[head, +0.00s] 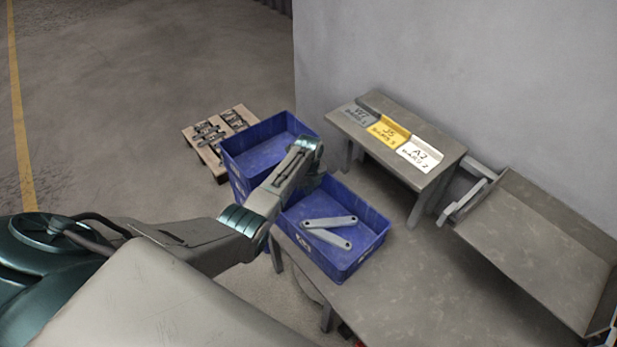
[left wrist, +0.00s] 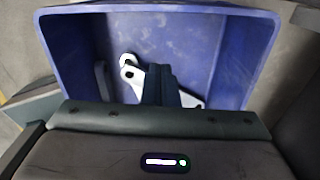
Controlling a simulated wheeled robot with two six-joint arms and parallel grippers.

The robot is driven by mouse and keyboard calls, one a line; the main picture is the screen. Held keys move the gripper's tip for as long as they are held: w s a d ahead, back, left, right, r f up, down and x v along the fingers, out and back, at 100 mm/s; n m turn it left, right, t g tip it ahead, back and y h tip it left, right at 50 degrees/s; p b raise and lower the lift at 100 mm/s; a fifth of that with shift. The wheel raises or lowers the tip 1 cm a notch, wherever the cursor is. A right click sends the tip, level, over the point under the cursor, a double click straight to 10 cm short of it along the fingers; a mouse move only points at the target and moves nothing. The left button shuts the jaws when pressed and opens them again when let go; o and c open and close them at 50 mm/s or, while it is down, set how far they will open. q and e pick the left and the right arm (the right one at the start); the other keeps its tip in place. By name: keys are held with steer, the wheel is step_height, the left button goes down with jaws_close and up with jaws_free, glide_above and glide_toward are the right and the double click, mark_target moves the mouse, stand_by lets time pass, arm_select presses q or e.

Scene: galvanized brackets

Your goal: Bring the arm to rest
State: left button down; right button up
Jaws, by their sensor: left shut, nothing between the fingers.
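My left arm reaches in from the left in the head view, over the blue crates. My left gripper (head: 313,180) is at the back edge of the front blue crate (head: 359,264), partly hidden by its own wrist. Two pale grey brackets (head: 328,222) lie in that crate, one across the other's end. In the left wrist view, the gripper's dark fingers (left wrist: 160,84) are shut and empty, pointing into a blue crate (left wrist: 262,45). A pale bracket (left wrist: 132,75) shows partly behind the fingers. My right gripper is not in view.
A second blue crate (head: 237,160) stands behind, beside a wooden pallet (head: 205,150) with metal parts. A small grey bench (head: 440,143) bears grey, yellow and white labels. A grey tray (head: 540,250) stands at the right. A wall rises behind; the floor at left is open.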

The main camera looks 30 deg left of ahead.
arm_select(q)
steer(key=shift+r, duration=2.3)
